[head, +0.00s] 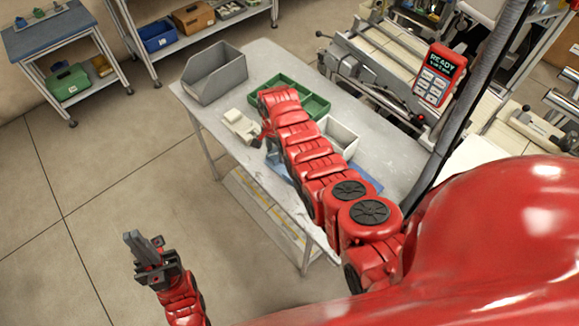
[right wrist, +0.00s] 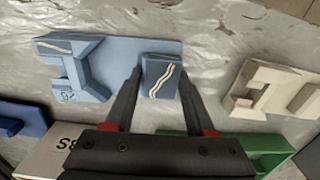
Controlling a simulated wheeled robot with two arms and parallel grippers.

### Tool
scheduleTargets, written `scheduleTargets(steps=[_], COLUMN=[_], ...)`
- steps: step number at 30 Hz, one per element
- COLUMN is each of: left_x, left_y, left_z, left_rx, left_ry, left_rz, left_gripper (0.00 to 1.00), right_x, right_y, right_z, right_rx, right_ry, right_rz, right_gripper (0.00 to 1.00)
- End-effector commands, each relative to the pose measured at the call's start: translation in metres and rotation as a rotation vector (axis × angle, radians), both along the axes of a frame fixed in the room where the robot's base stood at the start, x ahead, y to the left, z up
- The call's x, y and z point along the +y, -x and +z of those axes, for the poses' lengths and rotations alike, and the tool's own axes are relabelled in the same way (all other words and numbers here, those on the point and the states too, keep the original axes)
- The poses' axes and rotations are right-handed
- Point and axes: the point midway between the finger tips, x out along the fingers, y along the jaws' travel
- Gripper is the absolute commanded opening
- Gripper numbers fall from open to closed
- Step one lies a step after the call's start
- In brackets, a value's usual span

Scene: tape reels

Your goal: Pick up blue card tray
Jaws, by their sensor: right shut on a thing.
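The blue card tray (right wrist: 110,60) lies on the worn grey table top in the right wrist view. It is light blue, with a raised part bearing a white wavy line. My right gripper (right wrist: 160,88) is over it, its two dark fingers shut on this raised part. In the head view the tray (head: 281,166) shows only in part, as my right arm covers much of it. My right gripper (head: 268,140) is mostly hidden there. My left gripper (head: 133,246) hangs over the floor, away from the table, with nothing visible in it; its finger gap is unclear.
A beige tray-like piece (head: 240,126) lies left of my right arm. A green divided bin (head: 316,105), a white box (head: 343,134) and a grey open bin (head: 214,75) stand on the table. A darker blue piece (right wrist: 22,119) is at the left in the wrist view.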

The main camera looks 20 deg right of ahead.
Motion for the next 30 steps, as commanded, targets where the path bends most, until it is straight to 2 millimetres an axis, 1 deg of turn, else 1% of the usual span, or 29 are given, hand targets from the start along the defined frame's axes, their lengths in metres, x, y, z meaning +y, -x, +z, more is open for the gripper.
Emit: scheduleTargets(steps=[1, 3, 5, 20, 26, 29, 30], left_x=[0.0, 0.0, 0.0, 0.0, 0.0, 0.0, 0.0], left_y=[0.0, 0.0, 0.0, 0.0, 0.0, 0.0, 0.0], left_z=[0.0, 0.0, 0.0, -0.003, -0.013, -0.027, -0.027], left_rx=[0.0, 0.0, 0.0, 0.0, 0.0, 0.0, 0.0], left_ry=[0.0, 0.0, 0.0, 0.0, 0.0, 0.0, 0.0], left_rz=[0.0, 0.0, 0.0, 0.0, 0.0, 0.0, 0.0], left_gripper=[0.0, 0.0, 0.0, 0.0, 0.0, 0.0, 0.0], right_x=[0.0, 0.0, 0.0, 0.0, 0.0, 0.0, 0.003], right_y=[0.0, 0.0, 0.0, -0.001, -0.001, -0.002, 0.002], right_z=[0.0, 0.0, 0.0, 0.003, 0.015, 0.029, 0.033], right_rx=[0.0, 0.0, 0.0, -0.001, -0.004, -0.008, -0.006], right_ry=[0.0, 0.0, 0.0, 0.0, 0.0, 0.001, 0.001], right_rz=[0.0, 0.0, 0.0, 0.0, 0.0, 0.0, 0.002], right_gripper=[0.22, 0.1, 0.0, 0.0, 0.0, 0.0, 0.0])
